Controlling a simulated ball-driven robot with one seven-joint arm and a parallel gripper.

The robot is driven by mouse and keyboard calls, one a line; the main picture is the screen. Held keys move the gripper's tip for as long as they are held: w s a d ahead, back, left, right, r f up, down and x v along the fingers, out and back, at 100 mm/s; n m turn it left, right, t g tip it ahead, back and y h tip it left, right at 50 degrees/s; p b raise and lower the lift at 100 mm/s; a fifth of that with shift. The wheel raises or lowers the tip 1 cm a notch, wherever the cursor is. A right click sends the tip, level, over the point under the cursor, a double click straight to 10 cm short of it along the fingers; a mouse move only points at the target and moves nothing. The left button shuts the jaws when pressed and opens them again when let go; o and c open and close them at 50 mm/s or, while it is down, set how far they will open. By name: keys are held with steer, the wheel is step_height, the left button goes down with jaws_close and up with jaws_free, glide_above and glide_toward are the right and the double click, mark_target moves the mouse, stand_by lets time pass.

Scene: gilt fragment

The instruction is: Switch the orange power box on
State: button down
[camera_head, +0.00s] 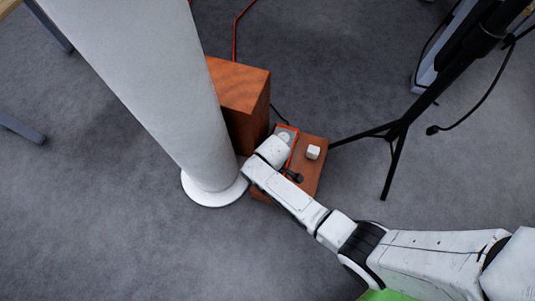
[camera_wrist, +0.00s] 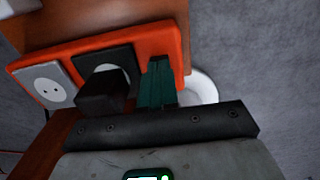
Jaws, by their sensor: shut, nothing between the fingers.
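The orange power box (camera_wrist: 95,52) fills the upper part of the wrist view, tilted, mounted on reddish-brown wood. It has a pale socket (camera_wrist: 46,84) at the left and a dark socket with a black plug (camera_wrist: 100,92) in the middle. My gripper (camera_wrist: 157,65) is shut and empty, its dark green fingers in front of the box's right end. I cannot tell whether they touch it. The switch is not visible, perhaps behind the fingers. In the head view, part of the orange box (camera_head: 293,146) shows beside my white hand, which hides the rest and the fingertips.
A white column (camera_head: 150,85) on a round base stands close left of the box. A tall wooden block (camera_head: 240,85) adjoins it behind. A small white cube (camera_head: 313,152) sits on the wood. A black tripod (camera_head: 400,125) stands right. Grey carpet is open lower left.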

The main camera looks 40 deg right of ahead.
steer(key=shift+f+b, duration=0.4)
steer(key=shift+f, duration=0.15)
steer(key=shift+r, duration=0.2)
step_height(320, 180, up, 7)
steer(key=p, duration=0.7)
steer(key=shift+f+p, duration=0.1)
steer(key=shift+p, duration=0.25)
stand_by(0.5)
steer(key=s+d+r+m+t, duration=0.1)
steer(key=s+d+r+m, duration=0.3)
steer(key=s+r, duration=0.55)
steer(key=s+d+r+m, duration=0.4)
steer(key=s+r, duration=0.3)
steer(key=r, duration=0.6)
step_height(320, 180, up, 25)
steer(key=p, duration=2.5)
steer(key=shift+a, duration=0.1)
